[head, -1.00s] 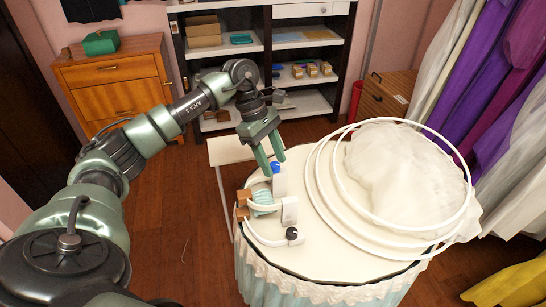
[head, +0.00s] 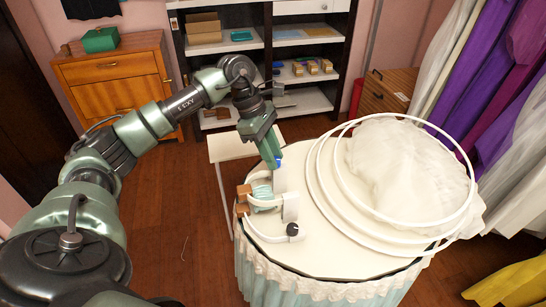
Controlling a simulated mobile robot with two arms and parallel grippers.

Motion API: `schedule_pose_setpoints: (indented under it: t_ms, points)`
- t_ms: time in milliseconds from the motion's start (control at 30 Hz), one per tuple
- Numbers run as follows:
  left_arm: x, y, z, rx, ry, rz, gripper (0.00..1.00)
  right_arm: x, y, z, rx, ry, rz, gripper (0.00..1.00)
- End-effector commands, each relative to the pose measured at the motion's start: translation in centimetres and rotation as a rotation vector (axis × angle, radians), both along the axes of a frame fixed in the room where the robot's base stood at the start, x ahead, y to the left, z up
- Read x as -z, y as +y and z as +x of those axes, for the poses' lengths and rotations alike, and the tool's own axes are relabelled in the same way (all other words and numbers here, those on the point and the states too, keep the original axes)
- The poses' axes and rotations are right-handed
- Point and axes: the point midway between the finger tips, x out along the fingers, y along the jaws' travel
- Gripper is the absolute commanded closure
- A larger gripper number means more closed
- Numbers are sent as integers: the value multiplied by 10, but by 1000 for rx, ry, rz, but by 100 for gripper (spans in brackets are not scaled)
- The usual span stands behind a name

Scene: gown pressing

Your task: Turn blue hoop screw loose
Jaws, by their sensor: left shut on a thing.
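The blue screw (head: 280,162) sits on a white upright block (head: 281,179) at the back left of the round table. My left gripper (head: 275,163) comes down over it from above and is shut on it. The fingers hide most of the screw, so its turn angle cannot be told. White hoops (head: 341,191) lie stacked and partly overlapping on the table. A black screw (head: 293,229) is at the front one of the white clamp pieces. My right gripper is not in view.
The round table (head: 335,262) has a frilled cloth skirt. A white gauzy heap (head: 405,175) lies within the hoops. Brown blocks (head: 243,193) and a pale blue roll (head: 263,194) are close by the gripper. A small white side table (head: 228,147) stands behind.

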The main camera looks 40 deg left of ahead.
Motion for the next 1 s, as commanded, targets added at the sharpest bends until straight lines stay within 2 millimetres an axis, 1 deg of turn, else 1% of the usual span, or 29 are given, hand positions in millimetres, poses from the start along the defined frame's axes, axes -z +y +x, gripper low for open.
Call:
schedule_pose_setpoints:
  t_ms: [33, 100, 500, 800, 1000]
  points:
    - [3, 0, -1, -36, -4, 0, 100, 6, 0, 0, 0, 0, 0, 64]
    - [3, 0, -1, -100, -3, 1, 100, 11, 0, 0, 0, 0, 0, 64]
    - [2, -2, -2, -478, -7, -1, 100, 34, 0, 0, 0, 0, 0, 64]
    - [1, -4, -3, -747, -6, -2, 100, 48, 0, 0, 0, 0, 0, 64]
    - [0, -4, -3, -891, -5, -2, 100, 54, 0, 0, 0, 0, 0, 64]
